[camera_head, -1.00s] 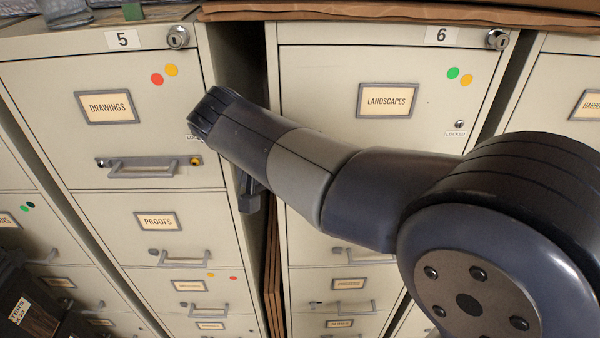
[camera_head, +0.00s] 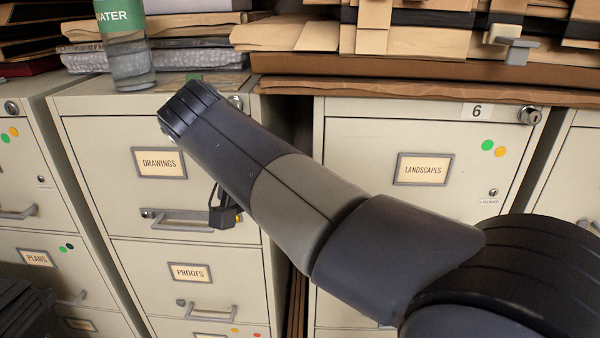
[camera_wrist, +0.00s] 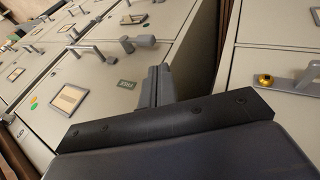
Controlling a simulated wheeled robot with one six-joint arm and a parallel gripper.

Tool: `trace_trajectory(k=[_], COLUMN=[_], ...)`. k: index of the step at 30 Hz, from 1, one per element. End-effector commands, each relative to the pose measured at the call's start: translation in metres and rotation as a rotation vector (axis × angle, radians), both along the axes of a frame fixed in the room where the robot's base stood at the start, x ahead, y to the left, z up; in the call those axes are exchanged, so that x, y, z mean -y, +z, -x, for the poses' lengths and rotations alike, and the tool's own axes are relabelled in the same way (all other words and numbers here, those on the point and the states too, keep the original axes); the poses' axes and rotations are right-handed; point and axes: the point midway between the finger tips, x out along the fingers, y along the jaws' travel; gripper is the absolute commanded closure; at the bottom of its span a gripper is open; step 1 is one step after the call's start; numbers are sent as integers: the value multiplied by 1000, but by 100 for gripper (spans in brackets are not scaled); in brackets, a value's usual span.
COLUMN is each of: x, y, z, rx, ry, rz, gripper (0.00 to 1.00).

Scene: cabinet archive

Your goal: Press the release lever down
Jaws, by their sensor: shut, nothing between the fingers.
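In the wrist view a grey lever with a blocky end (camera_wrist: 143,41) sticks out beside a drawer handle (camera_wrist: 95,52). It seems to be the release lever; my arm hides that area in the head view. My gripper (camera_wrist: 158,72) is shut and empty. Its fingers show at the picture's middle, right of and apart from the lever. In the head view my gripper (camera_head: 223,213) hangs in front of the right end of the DRAWINGS drawer handle (camera_head: 180,224). A yellow round piece (camera_wrist: 265,80) shows at that handle's end; contact cannot be told.
The LANDSCAPES drawer (camera_head: 360,150) with its lock (camera_head: 493,192) is closed, right of the dark gap between cabinets. A water bottle (camera_head: 127,60) stands on the left cabinet. Folders (camera_head: 400,40) and a grey block-like fitting (camera_head: 515,48) are on top at right.

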Motion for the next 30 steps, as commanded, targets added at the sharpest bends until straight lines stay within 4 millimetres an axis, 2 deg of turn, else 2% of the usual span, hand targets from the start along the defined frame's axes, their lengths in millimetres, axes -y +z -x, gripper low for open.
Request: trace_trajectory(k=[11, 24, 30], x=[5, 42, 51], y=[-6, -56, -70], z=[-2, -19, -24], rx=[0, -2, 1], ry=[-2, -3, -1], rz=[1, 2, 1], gripper=[100, 100, 100])
